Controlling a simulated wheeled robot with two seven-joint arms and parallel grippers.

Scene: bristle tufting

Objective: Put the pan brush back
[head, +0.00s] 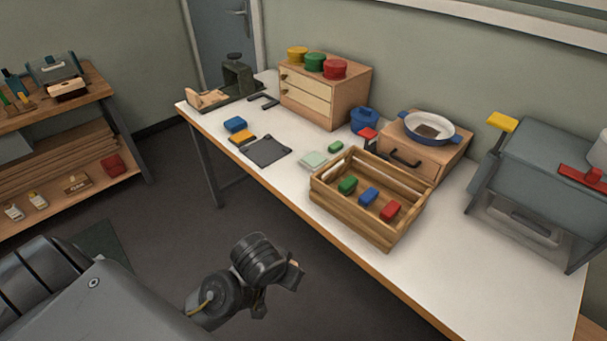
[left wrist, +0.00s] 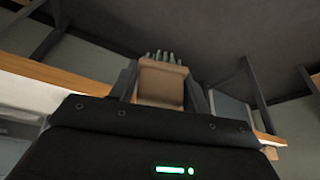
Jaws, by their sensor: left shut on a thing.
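My left gripper (head: 281,282) is in front of the white table's near edge, over the floor. In the left wrist view its fingers (left wrist: 165,88) are shut on a tan block with dark tufts at its far end, which looks like a brush (left wrist: 161,84). In the head view only a small tan bit of it shows. A blue pan (head: 428,128) with a brown patch or piece inside sits on a wooden box (head: 424,156) on the table. I cannot tell which item is its resting place. My right gripper is out of view.
A slatted wooden crate (head: 347,209) holding green, blue and red blocks stands near the table's front edge. A grey machine (head: 540,165) with a yellow handle is at right. A dark flat plate (head: 267,151) lies at left. The table's front right (head: 480,270) is clear.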

